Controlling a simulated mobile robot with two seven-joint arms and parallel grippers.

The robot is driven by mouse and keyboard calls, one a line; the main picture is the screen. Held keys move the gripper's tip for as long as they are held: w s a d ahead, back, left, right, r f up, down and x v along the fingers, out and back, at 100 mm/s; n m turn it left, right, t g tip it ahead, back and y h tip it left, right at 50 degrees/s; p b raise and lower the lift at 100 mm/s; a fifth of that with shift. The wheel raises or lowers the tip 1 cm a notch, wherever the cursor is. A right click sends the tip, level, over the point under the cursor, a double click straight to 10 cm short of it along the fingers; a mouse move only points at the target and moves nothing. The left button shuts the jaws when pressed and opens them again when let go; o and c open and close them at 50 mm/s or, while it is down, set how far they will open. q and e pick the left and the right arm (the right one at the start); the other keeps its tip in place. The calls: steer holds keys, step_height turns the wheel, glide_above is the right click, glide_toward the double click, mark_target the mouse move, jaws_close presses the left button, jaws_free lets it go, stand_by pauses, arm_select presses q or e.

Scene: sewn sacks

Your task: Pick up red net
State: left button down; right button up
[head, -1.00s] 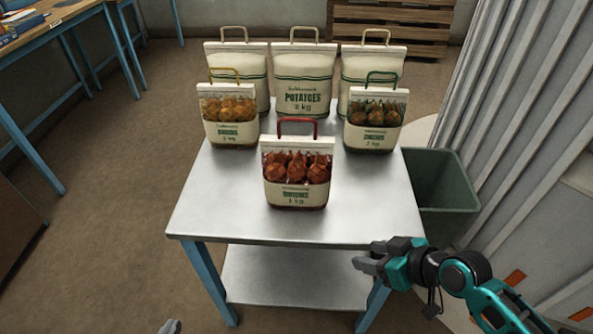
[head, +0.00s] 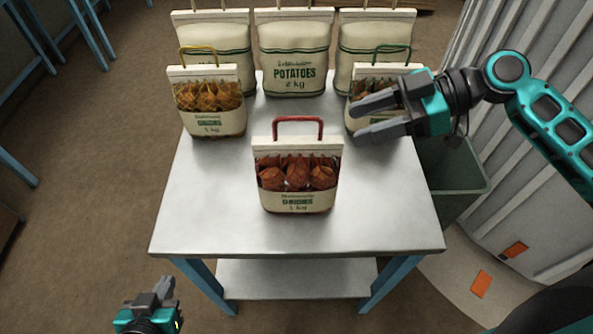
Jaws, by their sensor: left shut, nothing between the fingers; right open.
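The red net (head: 297,178) is a small onion sack with a cream label band and a red handle (head: 298,121). It stands upright at the front middle of the metal table (head: 215,215). My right gripper (head: 362,118) is open and empty, to the right of the red handle and apart from it. It partly hides the green-handled net (head: 395,72) behind it. My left gripper (head: 163,287) is shut and empty, low at the left, in front of the table and far from the net.
A yellow-handled net (head: 208,100) stands at the table's left. Several large potato sacks (head: 293,55) line the back. A dark green bin (head: 455,180) is right of the table. The tabletop around the red net is clear at the front.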

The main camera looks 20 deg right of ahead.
mark_target(311, 139)
steer(key=p+x, duration=0.1)
steer(key=x, duration=0.9)
steer(key=shift+d, duration=0.1)
jaws_close()
stand_by(1.0)
steer(key=shift+r, duration=0.1)
